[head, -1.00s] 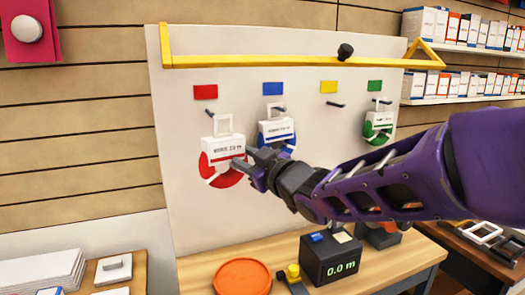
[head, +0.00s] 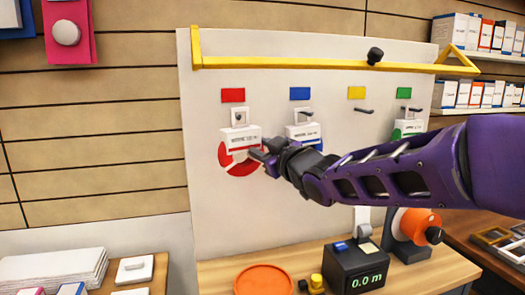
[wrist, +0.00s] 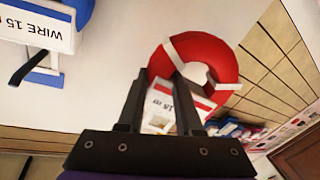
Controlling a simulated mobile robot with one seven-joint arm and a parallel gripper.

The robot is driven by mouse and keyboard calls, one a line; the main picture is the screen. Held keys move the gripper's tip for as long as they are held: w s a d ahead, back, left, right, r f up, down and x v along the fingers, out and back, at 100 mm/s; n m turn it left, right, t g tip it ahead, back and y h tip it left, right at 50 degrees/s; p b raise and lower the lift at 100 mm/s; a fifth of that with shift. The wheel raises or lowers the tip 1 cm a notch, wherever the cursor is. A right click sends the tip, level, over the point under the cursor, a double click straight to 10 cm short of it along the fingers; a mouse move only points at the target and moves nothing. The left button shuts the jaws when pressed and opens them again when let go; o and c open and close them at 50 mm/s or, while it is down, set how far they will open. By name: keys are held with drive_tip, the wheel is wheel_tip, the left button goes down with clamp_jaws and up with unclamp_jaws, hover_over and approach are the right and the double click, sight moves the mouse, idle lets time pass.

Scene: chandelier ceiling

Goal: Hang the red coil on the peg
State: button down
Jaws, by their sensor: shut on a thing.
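The red coil (head: 238,160) is a red ring with white bands, a white label card and a square white hanger loop on top. My gripper (head: 262,158) is shut on the card from the right, and the coil hangs upright in front of the board. In the wrist view the red coil (wrist: 222,62) shows just beyond my gripper (wrist: 160,82), its card between the fingers. The peg (head: 240,117) under the red tag (head: 233,95) shows as a dark spot inside the loop opening. I cannot tell how far the loop is over it.
The blue coil (head: 304,135) hangs close to the right, beside my gripper. A green coil (head: 408,128) hangs farther right. The yellow tag's peg (head: 363,110) is bare. Below, the table (head: 215,275) holds an orange disc (head: 263,280) and a dark meter (head: 360,268).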

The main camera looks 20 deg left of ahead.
drive_tip(key=shift+w+a+f, duration=0.1)
drive_tip(key=shift+w+a, duration=1.25)
drive_tip(key=shift+w, duration=0.2)
drive_tip(key=shift+w+a+f+b, duration=0.4)
drive_tip(key=shift+w+f+b, duration=0.05)
drive_tip(key=shift+b, duration=0.15)
drive_tip(key=c, duration=0.5)
unclamp_jaws()
drive_tip(key=shift+f, duration=0.1)
